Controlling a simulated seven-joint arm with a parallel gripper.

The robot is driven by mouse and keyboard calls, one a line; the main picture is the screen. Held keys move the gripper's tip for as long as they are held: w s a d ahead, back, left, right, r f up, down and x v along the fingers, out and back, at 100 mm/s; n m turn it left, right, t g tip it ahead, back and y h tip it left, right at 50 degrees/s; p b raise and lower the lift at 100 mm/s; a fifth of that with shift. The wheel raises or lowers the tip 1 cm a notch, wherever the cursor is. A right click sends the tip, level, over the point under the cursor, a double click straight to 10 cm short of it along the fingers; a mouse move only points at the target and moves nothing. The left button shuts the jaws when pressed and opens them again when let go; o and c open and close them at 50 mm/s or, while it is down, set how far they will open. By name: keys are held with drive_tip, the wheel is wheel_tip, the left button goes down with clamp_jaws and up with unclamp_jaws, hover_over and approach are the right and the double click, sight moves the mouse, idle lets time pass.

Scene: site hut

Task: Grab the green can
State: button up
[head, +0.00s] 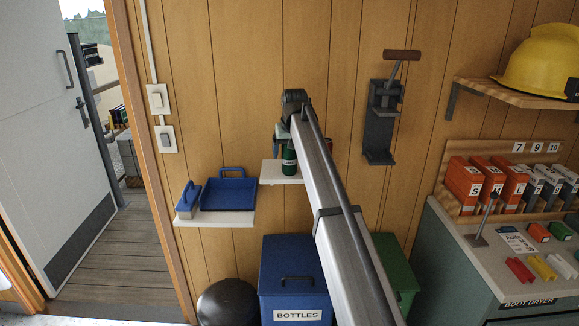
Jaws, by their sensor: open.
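The green can (289,160) stands upright on a small white wall shelf (272,172), with a pale label band on its front. My gripper (284,136) is at the can's top, at the far end of my outstretched arm. The gripper is open. Its fingers are small here and partly hidden by my arm, so I cannot tell whether they are around the can or just above it. A bit of something red (329,146) shows just right of my arm at shelf height; the rest of it is hidden.
A lower left shelf holds a blue dustpan (229,192) and a blue brush (187,200). Below stand a blue bottles bin (296,262) and a green bin (396,268). A grey wall-mounted lever device (380,120) is to the right. The wall between is clear.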

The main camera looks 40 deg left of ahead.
drive_tip(key=shift+c, duration=0.5)
drive_tip(key=c, duration=1.2)
drive_tip(key=shift+r, duration=0.1)
drive_tip(key=shift+c, duration=0.2)
